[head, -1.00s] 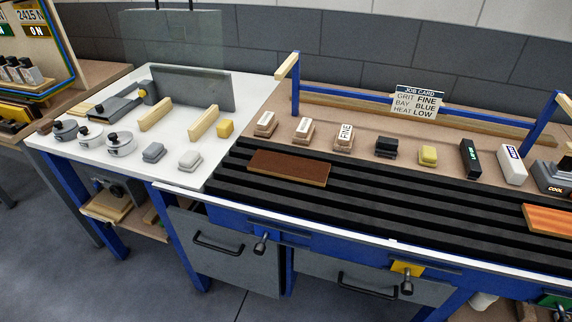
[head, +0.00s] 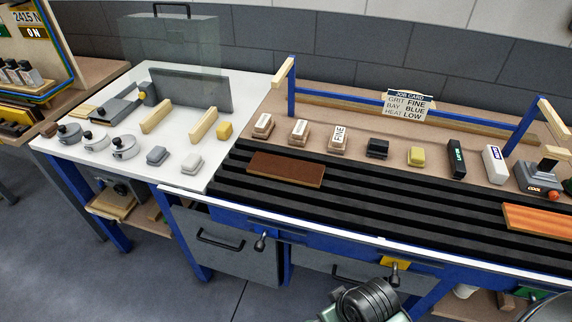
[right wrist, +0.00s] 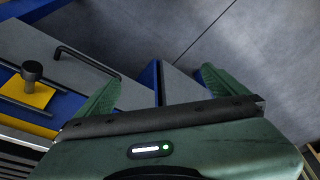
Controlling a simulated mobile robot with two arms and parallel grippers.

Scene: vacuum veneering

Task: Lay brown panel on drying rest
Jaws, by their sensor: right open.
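The brown panel (head: 286,169) lies flat on the black ribbed surface (head: 400,206) at its left end in the head view. I cannot tell for sure which part is the drying rest; two light wooden bars stand upright on the white top (head: 185,150), a short way left of the panel. My right gripper (right wrist: 160,88) is open and empty in the right wrist view, its green fingers spread over the floor and the cabinet front. In the head view only part of my right arm shows at the bottom edge, well below the panel. My left gripper is out of view.
Several sanding blocks (head: 339,139) stand in a row behind the ribbed surface. An orange striped panel (head: 540,220) lies at its right end. Pots (head: 125,147) and a grey block (head: 157,156) sit on the white top. A job card (head: 408,105) hangs on the blue frame.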

